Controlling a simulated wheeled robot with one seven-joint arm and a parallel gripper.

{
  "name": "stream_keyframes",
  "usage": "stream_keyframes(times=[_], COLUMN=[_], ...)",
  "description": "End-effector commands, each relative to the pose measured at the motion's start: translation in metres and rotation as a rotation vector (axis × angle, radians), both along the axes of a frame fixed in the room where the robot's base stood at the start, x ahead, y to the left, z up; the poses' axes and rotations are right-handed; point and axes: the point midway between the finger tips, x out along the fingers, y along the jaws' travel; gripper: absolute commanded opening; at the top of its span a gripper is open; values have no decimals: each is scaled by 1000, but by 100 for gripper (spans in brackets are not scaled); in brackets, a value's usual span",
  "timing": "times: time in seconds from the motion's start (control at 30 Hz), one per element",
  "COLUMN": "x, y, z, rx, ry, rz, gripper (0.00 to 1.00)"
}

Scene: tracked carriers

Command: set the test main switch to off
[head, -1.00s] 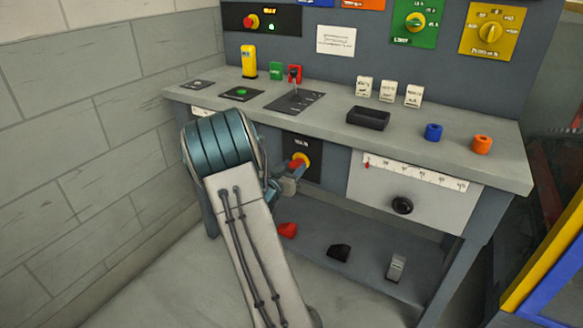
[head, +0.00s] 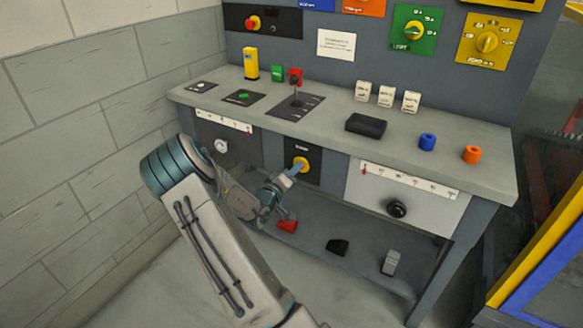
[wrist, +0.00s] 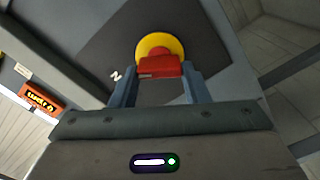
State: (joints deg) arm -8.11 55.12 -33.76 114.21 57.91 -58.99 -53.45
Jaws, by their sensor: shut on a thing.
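The main switch is a yellow round collar (head: 301,164) on a dark plate (head: 317,172), set on the front of the bench below its top. In the wrist view its red handle (wrist: 160,66) stands out from the yellow disc (wrist: 153,43) and lies between my two fingers. My gripper (head: 297,169) is shut on the red handle, which it mostly hides in the head view. In the wrist view my gripper (wrist: 160,78) has a finger on each side of the handle. The writing on the plate is too small to read.
The bench top (head: 215,98) overhangs just above the switch. Red (head: 287,226), black (head: 338,247) and grey (head: 392,262) pieces lie on the lower shelf.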

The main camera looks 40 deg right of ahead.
Motion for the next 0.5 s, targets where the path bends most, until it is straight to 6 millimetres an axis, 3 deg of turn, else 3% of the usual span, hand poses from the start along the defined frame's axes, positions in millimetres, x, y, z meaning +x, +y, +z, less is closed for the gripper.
stream_keyframes(times=[0.5], x=[-2], y=[-2], z=[0], rx=[-168], ry=[402], rz=[-7], gripper=[19])
